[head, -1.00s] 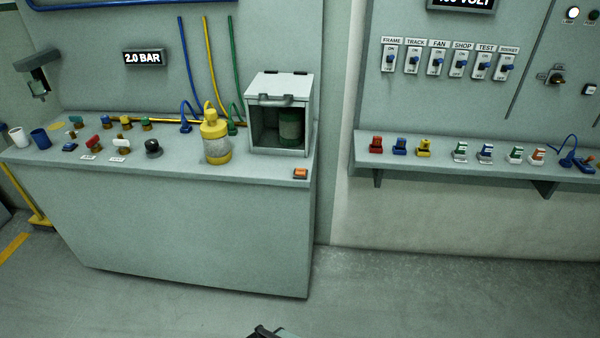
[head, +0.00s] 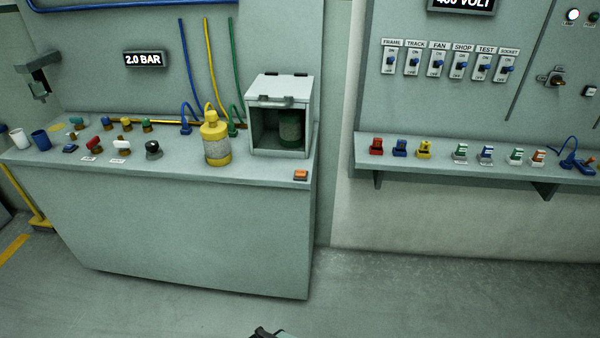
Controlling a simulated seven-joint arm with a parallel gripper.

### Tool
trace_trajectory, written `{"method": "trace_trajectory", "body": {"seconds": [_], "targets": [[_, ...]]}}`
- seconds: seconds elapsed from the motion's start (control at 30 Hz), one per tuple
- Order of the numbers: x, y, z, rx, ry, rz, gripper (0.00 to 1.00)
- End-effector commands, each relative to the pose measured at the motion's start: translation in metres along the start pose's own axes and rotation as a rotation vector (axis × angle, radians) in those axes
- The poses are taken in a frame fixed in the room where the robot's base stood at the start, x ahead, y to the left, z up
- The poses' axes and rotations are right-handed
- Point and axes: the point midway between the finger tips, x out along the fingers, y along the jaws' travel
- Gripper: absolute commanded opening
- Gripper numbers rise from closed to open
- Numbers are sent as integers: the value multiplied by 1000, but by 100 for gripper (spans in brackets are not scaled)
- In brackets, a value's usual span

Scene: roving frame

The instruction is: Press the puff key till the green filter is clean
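The green filter (head: 290,128) stands upright inside a grey box (head: 257,140) on the workbench. The box's front is open and its lid with a handle is at the top. The filter is in shadow, with a greyish band around its middle; how dirty it is cannot be told. An orange key (head: 300,175) sits on the bench's front right corner, below the box; its label is not readable, so I cannot confirm it is the puff key. Only a dark piece of my gripper (head: 268,333) shows at the bottom edge, well away from the bench. Its fingers are not clear.
A yellow filter (head: 216,143) with a dusty grey band stands left of the box. Several valves and knobs, plus white (head: 19,138) and blue (head: 41,139) cups, fill the bench's left. A shelf (head: 450,167) with coloured plugs is at right. The floor in front is clear.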

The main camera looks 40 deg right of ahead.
Motion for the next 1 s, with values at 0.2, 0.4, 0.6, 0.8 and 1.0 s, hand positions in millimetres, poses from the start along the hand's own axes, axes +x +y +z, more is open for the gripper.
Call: {"method": "trace_trajectory", "body": {"seconds": [0.2, 0.4, 0.6, 0.8, 1.0], "targets": [[0, 0, 0, 0, 0, 0, 11], [0, 0, 0, 0, 0, 0, 0], [0, 0, 0, 0, 0, 0, 0], [0, 0, 0, 0, 0, 0, 0], [0, 0, 0, 0, 0, 0, 0]]}}
